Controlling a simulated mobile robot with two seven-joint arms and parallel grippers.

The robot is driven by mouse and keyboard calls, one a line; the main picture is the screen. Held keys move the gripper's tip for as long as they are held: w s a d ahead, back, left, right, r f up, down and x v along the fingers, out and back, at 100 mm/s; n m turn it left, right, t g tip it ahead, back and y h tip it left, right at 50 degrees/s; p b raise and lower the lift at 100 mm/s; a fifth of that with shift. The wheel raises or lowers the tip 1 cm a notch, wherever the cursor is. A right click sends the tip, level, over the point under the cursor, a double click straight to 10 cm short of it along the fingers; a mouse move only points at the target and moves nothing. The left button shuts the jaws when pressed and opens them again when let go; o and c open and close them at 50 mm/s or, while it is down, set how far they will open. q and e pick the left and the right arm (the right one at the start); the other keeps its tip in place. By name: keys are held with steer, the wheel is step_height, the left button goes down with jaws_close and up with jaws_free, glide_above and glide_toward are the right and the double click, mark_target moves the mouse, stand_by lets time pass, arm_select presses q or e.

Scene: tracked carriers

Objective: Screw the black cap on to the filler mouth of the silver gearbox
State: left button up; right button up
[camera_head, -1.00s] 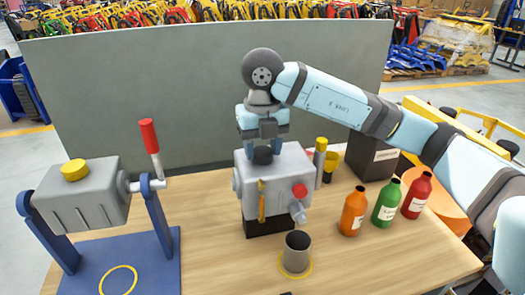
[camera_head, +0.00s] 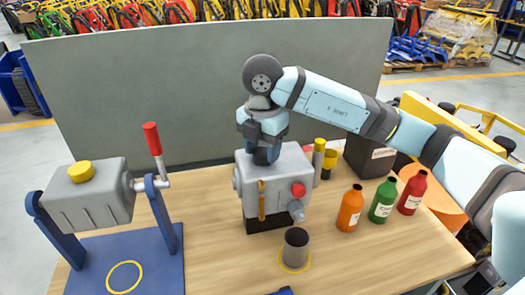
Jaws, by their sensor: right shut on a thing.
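The silver gearbox (camera_head: 279,186) stands on the wooden table on a dark base, with a red plug on its front. My right gripper (camera_head: 263,150) points down over the gearbox's top. It is shut on the black cap (camera_head: 261,158), which sits low between the fingers at the top of the gearbox. The filler mouth is hidden under the cap and fingers, so I cannot tell how far the cap is seated.
A grey cup (camera_head: 295,243) stands in front of the gearbox. Orange (camera_head: 350,209), green (camera_head: 383,200) and red (camera_head: 412,192) bottles stand to the right, by a dark box (camera_head: 369,158). A grey tilting unit (camera_head: 92,198) on a blue stand is at left. A grey panel (camera_head: 180,90) rises behind.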

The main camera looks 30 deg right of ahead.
steer(key=m+p, duration=0.2)
steer(key=m, duration=0.3)
steer(key=shift+r, duration=0.15)
steer(key=shift+m+p, duration=0.45)
steer(key=shift+m, duration=0.95)
steer(key=o, duration=0.8)
